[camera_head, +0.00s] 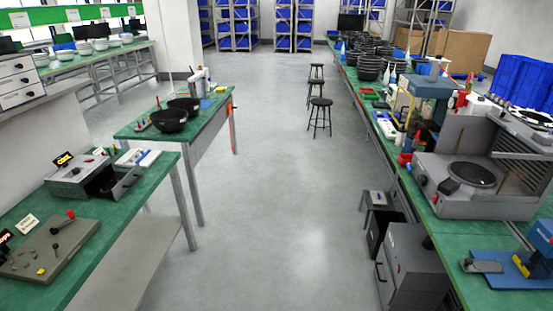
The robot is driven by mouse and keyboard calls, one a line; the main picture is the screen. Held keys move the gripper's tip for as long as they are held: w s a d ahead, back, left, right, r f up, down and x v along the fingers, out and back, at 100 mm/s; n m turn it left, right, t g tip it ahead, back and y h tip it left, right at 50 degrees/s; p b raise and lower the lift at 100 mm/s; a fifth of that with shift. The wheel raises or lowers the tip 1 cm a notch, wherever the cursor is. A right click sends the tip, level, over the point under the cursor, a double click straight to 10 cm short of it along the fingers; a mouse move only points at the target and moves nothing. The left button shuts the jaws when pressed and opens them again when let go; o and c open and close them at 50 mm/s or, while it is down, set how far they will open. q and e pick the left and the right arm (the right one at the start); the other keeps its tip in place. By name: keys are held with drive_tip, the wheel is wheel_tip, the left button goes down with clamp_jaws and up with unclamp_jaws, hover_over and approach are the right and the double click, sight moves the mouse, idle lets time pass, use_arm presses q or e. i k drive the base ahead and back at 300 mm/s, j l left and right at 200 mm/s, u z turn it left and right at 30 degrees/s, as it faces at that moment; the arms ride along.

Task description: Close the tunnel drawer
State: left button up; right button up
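On the green left bench stands a grey box-shaped device (80,178) with a small black label and a dark opening on its right side. A grey tray-like drawer (126,184) sticks out from that side toward the right, so it looks open. I cannot tell for certain that this is the tunnel drawer. Neither of my grippers nor arms shows in the head view.
A grey panel with a red knob (48,246) lies in front of the device. Black bowls (168,120) stand on the farther left bench. The right bench (455,240) carries a large grey machine (470,180). Grey cabinets (412,262) stand below. The middle floor (270,200) is clear.

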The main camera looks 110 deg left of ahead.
sight(114, 184)
drive_tip(key=u, duration=4.6)
